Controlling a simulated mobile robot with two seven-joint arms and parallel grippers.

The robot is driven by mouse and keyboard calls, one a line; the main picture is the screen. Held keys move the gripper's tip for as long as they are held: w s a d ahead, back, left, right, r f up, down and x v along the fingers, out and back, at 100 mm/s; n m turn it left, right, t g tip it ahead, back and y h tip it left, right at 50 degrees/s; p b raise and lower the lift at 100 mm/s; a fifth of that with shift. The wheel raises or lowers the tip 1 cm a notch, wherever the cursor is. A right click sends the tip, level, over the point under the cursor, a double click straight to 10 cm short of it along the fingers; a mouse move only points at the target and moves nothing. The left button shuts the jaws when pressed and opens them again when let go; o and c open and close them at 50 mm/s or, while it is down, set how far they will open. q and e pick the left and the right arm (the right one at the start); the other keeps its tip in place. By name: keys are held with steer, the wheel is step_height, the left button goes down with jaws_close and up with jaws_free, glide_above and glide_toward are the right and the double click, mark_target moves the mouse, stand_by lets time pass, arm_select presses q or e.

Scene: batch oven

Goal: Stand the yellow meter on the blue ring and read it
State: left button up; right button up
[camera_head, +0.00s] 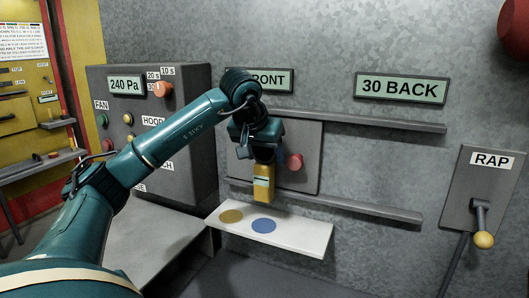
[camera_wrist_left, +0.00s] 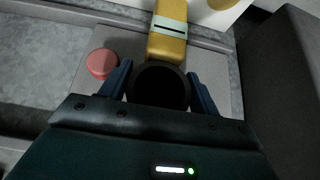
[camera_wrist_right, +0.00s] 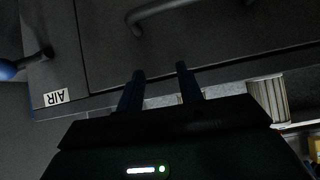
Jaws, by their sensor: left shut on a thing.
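The yellow meter (camera_head: 263,190) hangs upright from my left gripper (camera_head: 264,158), with a pale display band on its body. In the left wrist view my left gripper (camera_wrist_left: 160,78) is shut on the meter's dark round end; the yellow body (camera_wrist_left: 167,42) extends beyond the fingers. The flat blue ring (camera_head: 263,226) lies on a white shelf (camera_head: 310,238), below the meter in the head view. A gap between them shows. My right gripper (camera_wrist_right: 160,72) appears only in its wrist view, fingers apart and empty, facing a dark panel.
A gold disc (camera_head: 231,216) lies left of the blue one. Behind the meter are a grey door panel with a red knob (camera_head: 294,161) and a rail (camera_head: 355,208). A control box (camera_head: 190,120) reads 240 Pa. A RAP lever (camera_head: 483,238) stands at right.

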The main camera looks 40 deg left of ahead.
mark_target(264, 180)
arm_select(q)
steer(key=shift+a, duration=0.1)
arm_select(e)
steer(key=shift+r, duration=0.15)
arm_select(q)
steer(key=shift+r+p, duration=0.15)
steer(key=shift+p, duration=0.3)
steer(key=shift+f+b, duration=0.55)
steer(key=shift+f, duration=0.2)
step_height(264, 180, down, 4)
steer(key=shift+r+b, duration=0.1)
steer(key=shift+b, duration=1)
steer(key=shift+f+b, duration=0.35)
steer(key=shift+f, duration=0.55)
arm_select(e)
steer(key=shift+w+a+f+t, duration=0.15)
steer(key=shift+a+f+t, duration=0.15)
steer(key=shift+a+f, duration=0.15)
arm_select(q)
steer(key=shift+f, duration=0.15)
arm_select(e)
steer(key=shift+f, duration=0.2)
